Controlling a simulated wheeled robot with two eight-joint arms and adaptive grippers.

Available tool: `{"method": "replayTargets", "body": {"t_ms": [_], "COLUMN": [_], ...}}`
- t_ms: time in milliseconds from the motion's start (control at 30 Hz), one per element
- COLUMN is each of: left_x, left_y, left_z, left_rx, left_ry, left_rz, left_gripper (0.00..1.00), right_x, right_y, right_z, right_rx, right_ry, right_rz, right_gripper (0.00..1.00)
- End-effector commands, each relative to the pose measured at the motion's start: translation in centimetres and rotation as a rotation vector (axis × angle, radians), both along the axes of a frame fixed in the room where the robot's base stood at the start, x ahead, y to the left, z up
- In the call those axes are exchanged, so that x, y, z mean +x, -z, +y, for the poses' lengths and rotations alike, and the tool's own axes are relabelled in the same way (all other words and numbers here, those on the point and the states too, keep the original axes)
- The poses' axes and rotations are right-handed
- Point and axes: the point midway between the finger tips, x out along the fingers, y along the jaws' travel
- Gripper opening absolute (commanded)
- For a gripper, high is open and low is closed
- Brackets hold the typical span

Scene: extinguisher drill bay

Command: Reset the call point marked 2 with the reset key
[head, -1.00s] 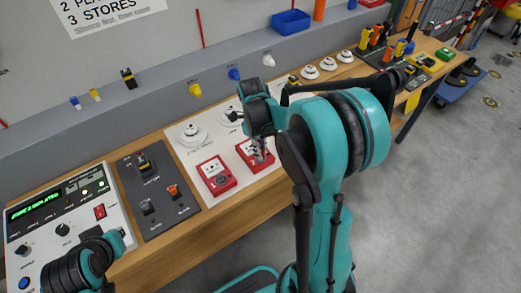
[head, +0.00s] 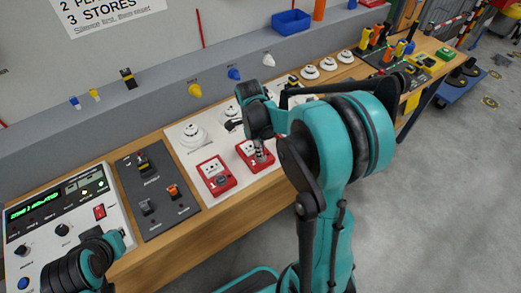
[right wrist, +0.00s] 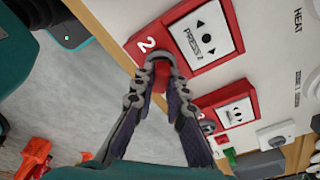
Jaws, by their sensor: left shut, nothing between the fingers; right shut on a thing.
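The red call point marked 2 (head: 254,154) sits on the white panel, right of the call point marked 1 (head: 216,177). In the right wrist view call point 2 (right wrist: 203,36) fills the top middle, with its white press plate facing me. My right gripper (right wrist: 160,66) is shut at its lower edge, and in the head view the gripper (head: 259,153) covers part of it. A small red piece (right wrist: 161,79) shows between the fingers; I take it for the reset key, mostly hidden. My left gripper (head: 108,284) shows only partly at lower left, shut and empty.
A control panel (head: 60,228) with a green display stands left of a dark switch plate (head: 156,190). White detectors (head: 193,134) sit behind the call points.

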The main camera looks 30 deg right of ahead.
Motion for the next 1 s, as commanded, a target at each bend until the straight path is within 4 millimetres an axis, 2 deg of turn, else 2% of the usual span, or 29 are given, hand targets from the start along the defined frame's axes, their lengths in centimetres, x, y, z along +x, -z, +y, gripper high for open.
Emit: {"method": "replayTargets", "body": {"t_ms": [200, 467, 700, 1000], "left_x": [0.00, 0.00, 0.00, 0.00], "left_y": [0.11, 0.11, 0.19, 0.21], "left_z": [0.00, 0.00, 0.00, 0.00], "left_rx": [0.000, 0.000, 0.000, 0.000], "left_ry": [0.000, 0.000, 0.000, 0.000], "left_rz": [0.000, 0.000, 0.000, 0.000], "left_gripper": [0.00, 0.00, 0.00, 0.00], "right_x": [-0.01, -0.01, -0.03, -0.04], "right_y": [0.02, 0.01, 0.01, 0.01], "right_z": [0.03, 0.02, 0.01, 0.01], "right_rx": [0.000, 0.000, 0.000, 0.000], "right_ry": [-0.179, -0.199, -0.386, -0.442], "right_rz": [0.000, 0.000, 0.000, -0.001], "right_gripper": [0.00, 0.00, 0.00, 0.00]}}
